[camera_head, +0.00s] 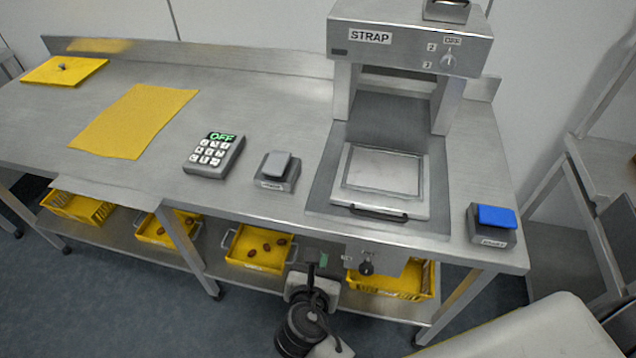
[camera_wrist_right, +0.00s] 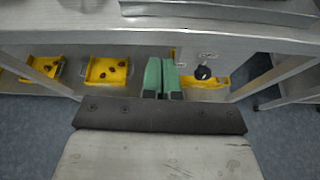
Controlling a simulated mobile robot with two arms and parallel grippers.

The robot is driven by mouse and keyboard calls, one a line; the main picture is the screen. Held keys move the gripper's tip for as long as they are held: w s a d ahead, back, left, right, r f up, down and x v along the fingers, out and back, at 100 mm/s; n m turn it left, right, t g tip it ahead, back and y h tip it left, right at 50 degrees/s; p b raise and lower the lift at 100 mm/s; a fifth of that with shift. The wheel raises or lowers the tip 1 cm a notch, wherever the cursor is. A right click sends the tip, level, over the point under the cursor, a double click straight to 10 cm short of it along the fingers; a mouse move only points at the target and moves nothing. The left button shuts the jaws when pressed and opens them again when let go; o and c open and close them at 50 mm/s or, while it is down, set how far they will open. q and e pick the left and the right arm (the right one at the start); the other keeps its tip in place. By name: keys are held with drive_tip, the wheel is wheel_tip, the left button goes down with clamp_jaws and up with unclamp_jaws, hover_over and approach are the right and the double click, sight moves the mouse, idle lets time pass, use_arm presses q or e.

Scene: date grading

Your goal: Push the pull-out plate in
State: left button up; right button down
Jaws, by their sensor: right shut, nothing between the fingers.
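The pull-out plate (camera_head: 418,192) is a light metal plate with a raised frame and a dark bar handle (camera_head: 378,213) on its front edge. It lies out in front of the posts of the STRAP machine (camera_head: 400,48), on a darker base near the table's front edge. My right gripper (camera_head: 318,262) is low in front of the table edge, left of and below the handle, apart from the plate. Its green fingers (camera_wrist_right: 162,76) are together and empty in the right wrist view. My left gripper is not in view.
The steel table (camera_head: 270,110) carries a keypad (camera_head: 214,156), a grey-topped device (camera_head: 278,170) and a blue-topped device (camera_head: 492,224). A dark knob (camera_head: 366,268) is under the front edge. Yellow crates (camera_head: 232,248) stand on the shelf below. A yellow mat (camera_head: 135,118) lies left.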

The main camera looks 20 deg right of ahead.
wheel_tip(320, 180, up, 4)
drive_tip(key=h+p, duration=0.1)
drive_tip(key=p, duration=0.1)
approach(340, 187)
drive_tip(key=w+f, duration=0.1)
drive_tip(key=d+f, duration=0.1)
drive_tip(key=f, duration=0.1)
drive_tip(key=shift+w+d+n+t, duration=0.2)
drive_tip(key=shift+w+n+t, duration=0.1)
drive_tip(key=shift+w+t, duration=0.1)
drive_tip(key=shift+w+d, duration=0.25)
drive_tip(key=shift+w, duration=0.15)
drive_tip(key=shift+w+d, duration=0.2)
drive_tip(key=shift+w, duration=0.15)
drive_tip(key=x, duration=0.2)
drive_tip(key=r+p+x, duration=0.1)
drive_tip(key=shift+w+d+f, duration=0.15)
drive_tip(key=shift+w+d, duration=0.1)
drive_tip(key=shift+w, duration=0.2)
drive_tip(key=shift+s, duration=0.1)
